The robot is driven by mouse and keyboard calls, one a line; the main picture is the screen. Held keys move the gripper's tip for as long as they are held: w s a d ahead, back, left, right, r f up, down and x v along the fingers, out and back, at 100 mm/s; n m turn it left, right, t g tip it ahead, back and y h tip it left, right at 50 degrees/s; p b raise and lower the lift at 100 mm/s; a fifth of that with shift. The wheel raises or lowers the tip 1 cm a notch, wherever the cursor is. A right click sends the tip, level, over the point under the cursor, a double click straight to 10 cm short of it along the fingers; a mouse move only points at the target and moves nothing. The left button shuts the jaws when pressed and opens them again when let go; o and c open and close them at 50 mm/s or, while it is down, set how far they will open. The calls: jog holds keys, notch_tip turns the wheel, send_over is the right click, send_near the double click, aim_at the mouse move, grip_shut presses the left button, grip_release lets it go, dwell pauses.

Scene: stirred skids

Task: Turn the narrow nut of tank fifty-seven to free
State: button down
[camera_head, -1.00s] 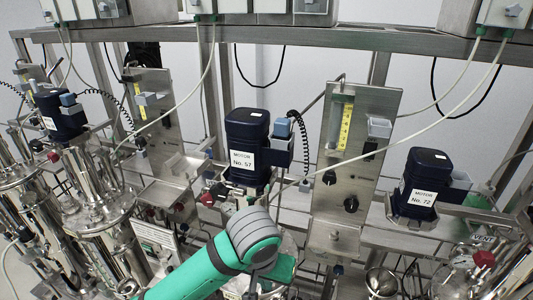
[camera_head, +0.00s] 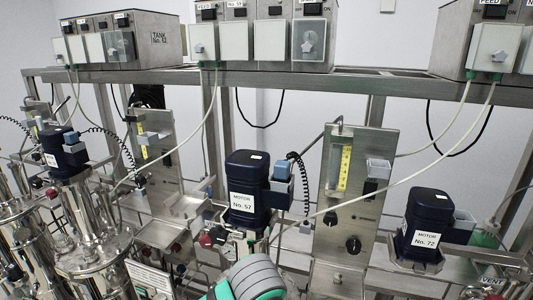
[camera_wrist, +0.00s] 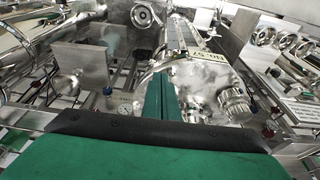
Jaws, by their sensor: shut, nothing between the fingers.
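The motor labelled No. 57 (camera_head: 246,188) stands upright, dark blue, at the middle of the head view. The tank under it is mostly hidden by my arm and the frame's lower edge. In the wrist view a shiny steel tank top (camera_wrist: 200,85) lies beyond my fingers. A ribbed round nut (camera_wrist: 235,104) sits on it, right of the fingertips and apart from them. I cannot tell whether this is the narrow nut. My gripper (camera_wrist: 161,82) is shut and empty, its green fingers together in front of the tank top. The head view shows only my green and grey arm at the bottom.
The motor labelled No. 72 (camera_head: 421,228) stands to the right, another dark motor (camera_head: 66,155) to the left. A steel panel with a yellow scale (camera_head: 345,165) stands behind. Control boxes (camera_head: 265,35) sit on the upper rail, with cables hanging down. Steel pipes crowd the wrist view's left.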

jog(key=w+v, duration=0.1)
jog(key=v, duration=0.4)
jog(key=shift+d+r, duration=0.15)
jog(key=shift+r, duration=0.4)
